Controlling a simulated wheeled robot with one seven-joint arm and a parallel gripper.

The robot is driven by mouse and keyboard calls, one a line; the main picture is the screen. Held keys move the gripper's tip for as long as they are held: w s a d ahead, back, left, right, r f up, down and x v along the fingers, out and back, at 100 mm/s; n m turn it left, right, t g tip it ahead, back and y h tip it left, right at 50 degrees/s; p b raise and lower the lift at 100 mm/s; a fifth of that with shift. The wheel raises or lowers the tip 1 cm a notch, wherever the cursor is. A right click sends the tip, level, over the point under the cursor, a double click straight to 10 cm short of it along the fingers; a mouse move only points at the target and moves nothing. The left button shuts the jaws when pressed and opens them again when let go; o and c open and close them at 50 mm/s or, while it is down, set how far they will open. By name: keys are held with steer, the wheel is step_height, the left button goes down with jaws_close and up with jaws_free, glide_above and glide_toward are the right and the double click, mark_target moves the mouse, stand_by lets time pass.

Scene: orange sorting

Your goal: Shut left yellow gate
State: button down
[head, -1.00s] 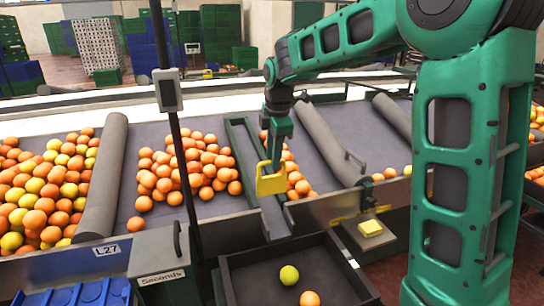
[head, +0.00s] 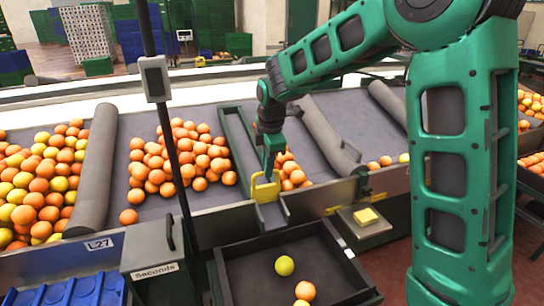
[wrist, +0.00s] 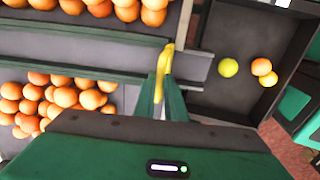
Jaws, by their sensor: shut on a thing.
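The yellow gate (head: 265,190) stands at the front end of a narrow green-sided channel (head: 236,140), close to the front edge of the sorting table. In the wrist view the gate (wrist: 165,62) lies across the channel (wrist: 95,52), between its grey bed and the short lip on the right. My gripper (head: 270,168) is above the gate and shut on its upper part. In the wrist view my gripper's fingers (wrist: 162,98) close around the gate. Whether the gate's lower edge touches the channel floor is hard to tell.
A dark tray (head: 232,285) below the channel lip holds a yellow-green fruit (head: 284,266) and at least one orange. Loose oranges (head: 180,155) lie left of the channel. A grey roller (head: 325,135) lies to the right. A thin post with a display (head: 155,78) stands left.

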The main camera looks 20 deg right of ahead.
steer(key=shift+f, duration=0.15)
steer(key=c, duration=1.8)
jaws_free()
steer(key=shift+w+f, duration=0.1)
steer(key=shift+w, duration=0.05)
steer(key=r, duration=0.3)
steer(key=s+r, duration=0.1)
steer(key=r, duration=0.3)
steer(key=s+r, duration=0.1)
steer(key=r, duration=0.2)
steer(key=shift+d+r, duration=0.1)
steer(key=shift+r, duration=0.2)
steer(key=s+d+f+m+g, duration=0.2)
steer(key=s+d+f+m, duration=0.1)
steer(key=s+d+m, duration=1.7)
steer(key=s+d+f+m, duration=0.1)
steer(key=s, duration=0.4)
steer(key=s+d+f+m, duration=0.1)
steer(key=s+f+m, duration=0.1)
steer(key=s, duration=0.4)
steer(key=s+d+f+m, duration=0.1)
steer(key=s+f+m, duration=0.1)
steer(key=s, duration=0.4)
